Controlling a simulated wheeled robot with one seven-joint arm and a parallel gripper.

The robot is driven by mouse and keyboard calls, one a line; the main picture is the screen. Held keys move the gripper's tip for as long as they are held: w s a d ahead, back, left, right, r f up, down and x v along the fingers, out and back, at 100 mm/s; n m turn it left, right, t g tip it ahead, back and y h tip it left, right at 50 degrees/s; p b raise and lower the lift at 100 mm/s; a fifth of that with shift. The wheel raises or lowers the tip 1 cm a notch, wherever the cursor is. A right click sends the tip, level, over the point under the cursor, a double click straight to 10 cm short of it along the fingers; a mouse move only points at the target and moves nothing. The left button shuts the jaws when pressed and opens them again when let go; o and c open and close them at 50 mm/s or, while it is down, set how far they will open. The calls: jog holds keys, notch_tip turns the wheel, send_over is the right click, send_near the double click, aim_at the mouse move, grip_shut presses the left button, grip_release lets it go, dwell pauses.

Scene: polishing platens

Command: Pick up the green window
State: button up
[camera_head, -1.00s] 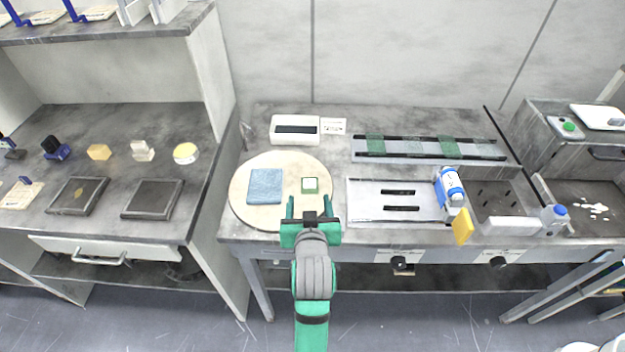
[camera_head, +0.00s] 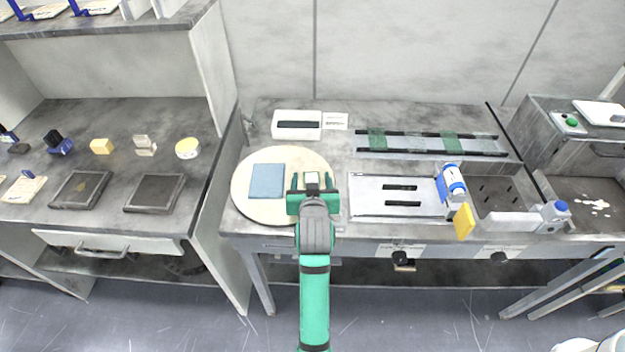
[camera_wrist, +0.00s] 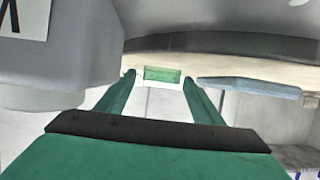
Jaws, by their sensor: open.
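The green window (camera_head: 312,176) is a small square piece with a pale top and green sides. It lies on the round cream platen (camera_head: 243,205), right of the blue pad. My gripper (camera_head: 311,181) is open, with one finger on each side of the window in the head view. In the wrist view, the window's green side (camera_wrist: 162,75) shows between and beyond the two fingertips. I cannot tell whether either finger touches it. The gripper body hides the near part of the window in the head view.
A blue pad (camera_head: 267,181) lies on the platen, left of my gripper; it also shows in the wrist view (camera_wrist: 248,87). A white slotted plate (camera_head: 370,207) lies to the right. A white box (camera_head: 296,134) stands behind.

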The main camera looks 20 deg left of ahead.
jog(key=shift+s+a, duration=0.1)
jog(key=shift+s, duration=0.05)
jog(key=c, duration=1.2)
jog(key=shift+d, duration=0.2)
jog(key=shift+r, duration=0.1)
